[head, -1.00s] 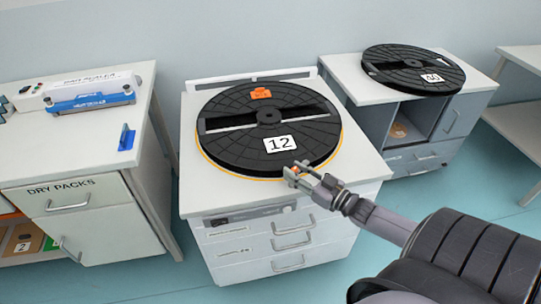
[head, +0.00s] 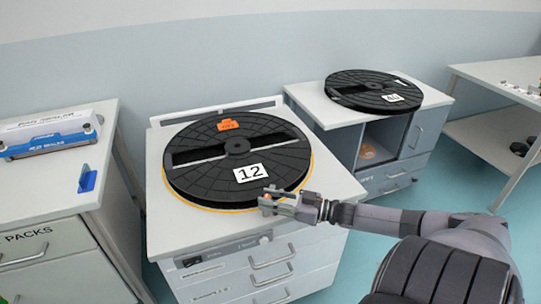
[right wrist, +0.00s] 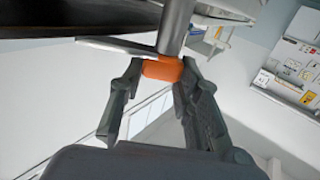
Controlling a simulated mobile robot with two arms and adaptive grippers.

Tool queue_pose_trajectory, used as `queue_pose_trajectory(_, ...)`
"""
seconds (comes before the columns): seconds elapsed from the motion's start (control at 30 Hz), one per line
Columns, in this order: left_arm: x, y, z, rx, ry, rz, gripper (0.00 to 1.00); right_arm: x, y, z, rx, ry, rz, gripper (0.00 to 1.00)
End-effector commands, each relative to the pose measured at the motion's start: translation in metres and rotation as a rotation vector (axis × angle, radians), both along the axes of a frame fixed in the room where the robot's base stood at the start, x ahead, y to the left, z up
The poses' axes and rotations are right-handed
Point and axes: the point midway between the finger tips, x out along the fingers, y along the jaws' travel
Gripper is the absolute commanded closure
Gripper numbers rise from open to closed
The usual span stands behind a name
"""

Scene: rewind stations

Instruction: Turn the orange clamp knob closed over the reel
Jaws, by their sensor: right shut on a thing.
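The black reel (head: 215,178), labelled 12, lies flat on the white station top (head: 335,188). My right gripper (head: 268,200) is at the reel's near right edge, with a small patch of orange between its fingers. In the right wrist view the orange clamp knob (right wrist: 163,69) sits between the two fingers, on a grey post (right wrist: 174,28). A flat pale bar (right wrist: 115,45) runs left from the post. My right gripper is shut on the knob. The reel's dark underside shows at the top left there. My left gripper is not in view.
An orange piece (head: 229,124) sits on the reel's far side. A second black reel (head: 372,88) lies on a cabinet at the back right. A heat sealer (head: 50,135) stands on the left cabinet, with a blue piece (head: 87,179) near its edge.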

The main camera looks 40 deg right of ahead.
Motion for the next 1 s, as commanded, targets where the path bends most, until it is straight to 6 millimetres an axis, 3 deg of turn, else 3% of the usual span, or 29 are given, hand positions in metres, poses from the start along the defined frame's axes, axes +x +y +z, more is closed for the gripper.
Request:
queue_pose_trajectory(0.07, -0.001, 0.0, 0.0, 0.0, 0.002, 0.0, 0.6, -0.001, 0.001, -0.002, -0.003, 0.003, 0.001, 1.0)
queue_pose_trajectory(0.1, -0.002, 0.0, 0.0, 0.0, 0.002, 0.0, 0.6, -0.001, 0.001, -0.002, -0.003, 0.003, 0.001, 0.68)
queue_pose_trajectory(0.4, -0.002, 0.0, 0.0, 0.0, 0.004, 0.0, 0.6, 0.0, 0.0, -0.001, -0.002, 0.001, -0.001, 0.48)
queue_pose_trajectory(0.77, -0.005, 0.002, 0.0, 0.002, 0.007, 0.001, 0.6, -0.003, -0.001, -0.001, -0.001, 0.002, -0.001, 0.48)
queue_pose_trajectory(1.0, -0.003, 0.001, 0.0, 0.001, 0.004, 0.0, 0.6, -0.03, -0.016, -0.003, -0.004, 0.007, -0.002, 0.48)
